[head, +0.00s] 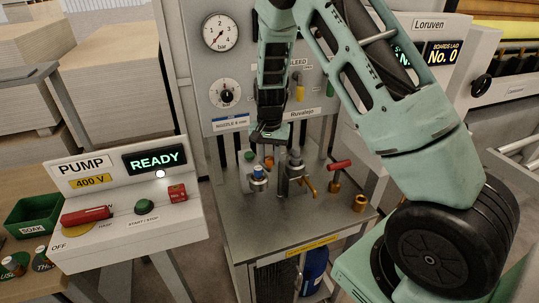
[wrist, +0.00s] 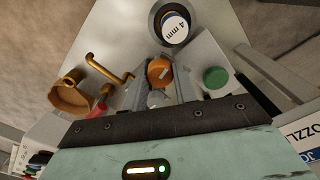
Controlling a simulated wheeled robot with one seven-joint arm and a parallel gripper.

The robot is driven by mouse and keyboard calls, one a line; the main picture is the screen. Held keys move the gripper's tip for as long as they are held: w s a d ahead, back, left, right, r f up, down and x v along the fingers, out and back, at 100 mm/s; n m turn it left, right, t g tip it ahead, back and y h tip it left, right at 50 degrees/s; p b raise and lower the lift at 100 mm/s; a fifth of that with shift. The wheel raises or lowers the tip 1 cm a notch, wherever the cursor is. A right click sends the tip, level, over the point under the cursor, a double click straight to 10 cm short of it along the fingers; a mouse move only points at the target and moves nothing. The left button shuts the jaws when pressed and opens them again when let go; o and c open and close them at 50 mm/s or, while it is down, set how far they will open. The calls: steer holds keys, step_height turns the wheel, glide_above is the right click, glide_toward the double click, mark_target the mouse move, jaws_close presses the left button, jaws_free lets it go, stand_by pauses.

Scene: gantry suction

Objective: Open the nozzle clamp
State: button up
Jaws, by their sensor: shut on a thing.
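An orange knob (wrist: 160,72) with a pale mark sits between the two grey fingers of my gripper (wrist: 161,88) in the wrist view. My gripper is shut on it. In the head view my gripper (head: 268,142) points down over the back of the metal bench, and the orange knob (head: 268,163) shows under it. A brass cranked lever (head: 308,188) stands beside a dark metal post on the bench; the lever also shows in the wrist view (wrist: 112,68). I cannot tell which part is the clamp itself. A round fitting marked 4 mm (wrist: 175,27) is close to the knob.
A green cap (wrist: 215,77) is beside the knob. A red-handled valve (head: 340,164) and a brass cup (head: 360,203) stand at the bench's right. The pump box (head: 128,205) on the left reads READY. A gauge panel (head: 235,75) rises behind.

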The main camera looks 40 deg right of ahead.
mark_target(269, 158)
steer(key=shift+w+m, duration=0.1)
steer(key=shift+m, duration=0.4)
steer(key=shift+r, duration=0.1)
steer(key=o, duration=0.7)
step_height(269, 158, up, 17)
steer(key=b, duration=0.3)
steer(key=shift+r+b, duration=0.15)
steer(key=shift+b, duration=0.15)
steer(key=shift+a, duration=0.1)
